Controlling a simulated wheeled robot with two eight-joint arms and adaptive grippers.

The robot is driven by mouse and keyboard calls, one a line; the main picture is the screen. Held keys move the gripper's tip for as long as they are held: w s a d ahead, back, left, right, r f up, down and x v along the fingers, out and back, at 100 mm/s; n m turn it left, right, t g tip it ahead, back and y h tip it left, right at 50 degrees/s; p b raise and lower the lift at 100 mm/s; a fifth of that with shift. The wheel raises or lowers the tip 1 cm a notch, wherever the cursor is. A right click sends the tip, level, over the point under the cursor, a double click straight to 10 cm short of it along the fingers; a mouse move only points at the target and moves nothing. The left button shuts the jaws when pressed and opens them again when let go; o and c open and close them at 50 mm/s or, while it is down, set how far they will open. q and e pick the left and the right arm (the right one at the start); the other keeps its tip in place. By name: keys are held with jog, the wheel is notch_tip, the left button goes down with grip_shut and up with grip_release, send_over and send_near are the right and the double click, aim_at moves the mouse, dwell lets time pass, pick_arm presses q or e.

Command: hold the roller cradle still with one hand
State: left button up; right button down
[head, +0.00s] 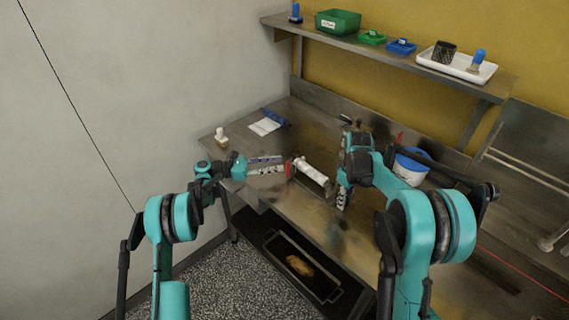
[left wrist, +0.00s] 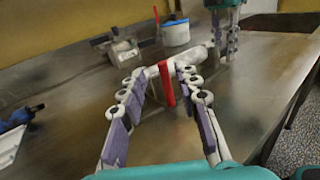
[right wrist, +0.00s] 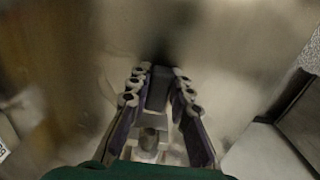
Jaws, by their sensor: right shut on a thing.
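The white roller (head: 310,172) lies on the steel bench with a red piece (head: 289,168) at its left end. Its cradle is hard to make out; a grey metal end (head: 329,187) shows at the roller's right. My right gripper (head: 342,207) points down beside that end. In the right wrist view its fingers (right wrist: 159,80) are shut on a dark grey upright part (right wrist: 158,92), seemingly of the roller cradle. My left gripper (head: 284,165) is open at the red end. In the left wrist view the red piece (left wrist: 167,84) stands between its spread fingertips (left wrist: 160,76), with no clear contact.
A blue-and-white tub (head: 411,166) stands behind my right arm. A white-topped bottle (head: 220,137) and a white sheet (head: 265,126) lie towards the bench's left. A shelf (head: 400,67) holds bins and a white tray (head: 456,66). A dark tray (head: 300,270) sits below the front edge.

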pick_arm(q)
jog(key=v, duration=0.7)
jog(key=shift+a, duration=0.35)
jog(key=shift+c, duration=0.3)
jog(key=shift+s+a+f, duration=0.1)
jog(key=shift+a, duration=0.15)
jog(key=c, duration=0.5)
jog(key=a, duration=0.1)
jog(key=s+a+f, duration=0.1)
jog(key=a, duration=0.2)
jog(key=shift+s+a+f, duration=0.25)
jog(key=shift+a, duration=0.15)
grip_shut()
jog(key=x, duration=1.4)
jog(key=shift+d, duration=0.1)
